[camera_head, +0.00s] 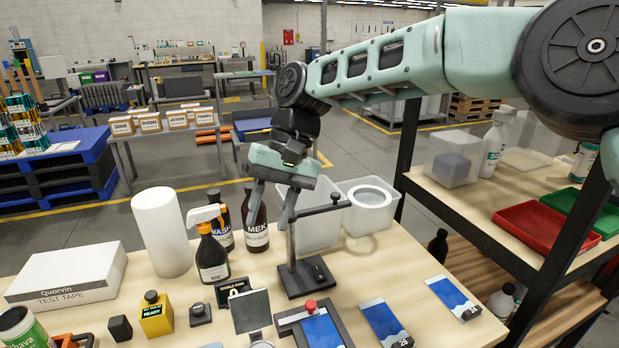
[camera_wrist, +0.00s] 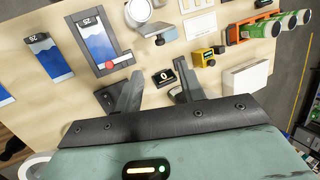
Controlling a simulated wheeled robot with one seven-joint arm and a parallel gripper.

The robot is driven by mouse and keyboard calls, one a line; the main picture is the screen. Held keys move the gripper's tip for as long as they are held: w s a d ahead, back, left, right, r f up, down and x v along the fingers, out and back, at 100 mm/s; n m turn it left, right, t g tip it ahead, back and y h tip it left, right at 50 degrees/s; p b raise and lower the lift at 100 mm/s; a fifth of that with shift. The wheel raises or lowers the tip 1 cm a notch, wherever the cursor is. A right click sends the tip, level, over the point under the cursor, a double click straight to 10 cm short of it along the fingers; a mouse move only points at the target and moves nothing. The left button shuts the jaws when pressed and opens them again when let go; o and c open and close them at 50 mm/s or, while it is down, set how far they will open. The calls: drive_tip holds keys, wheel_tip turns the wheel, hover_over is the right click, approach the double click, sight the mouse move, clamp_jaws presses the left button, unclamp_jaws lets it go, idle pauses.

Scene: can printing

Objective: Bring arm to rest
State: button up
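My single arm stretches from the right side of the head view over the table (camera_head: 385,275). My gripper (camera_head: 268,208) hangs above the back of the table with its fingers pointing down. The fingers are spread apart with nothing between them. In the wrist view my gripper (camera_wrist: 158,82) also shows two separate fingers over the tabletop. In the head view it is in front of the brown MEK bottle (camera_head: 256,236) and beside the black stand (camera_head: 297,280). I cannot tell how far the fingers are from the bottle or the stand.
A spray bottle (camera_head: 211,257), a white roll (camera_head: 161,232) and a Quorvin box (camera_head: 68,275) stand at left. Clear bins (camera_head: 335,228) sit behind the stand. Blue printed cards (camera_head: 385,321) lie at front right. A shelf (camera_head: 460,200) with red (camera_head: 540,228) and green trays stands at right.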

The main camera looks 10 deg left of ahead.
drive_tip(key=s+d+f+t+b, duration=0.1)
drive_tip(key=s+d+f, duration=0.1)
drive_tip(key=s+d, duration=0.5)
drive_tip(key=s+d+f+n+t+h+b, duration=0.1)
drive_tip(key=s+d+f+b, duration=0.1)
drive_tip(key=s+d, duration=0.5)
drive_tip(key=s+d+f+n+t+h+b, duration=0.1)
drive_tip(key=s+d+f, duration=0.3)
drive_tip(key=d, duration=1.1)
drive_tip(key=s+t, duration=0.1)
drive_tip(key=s, duration=0.2)
drive_tip(key=shift+d, duration=0.35)
drive_tip(key=shift+s+a, duration=0.15)
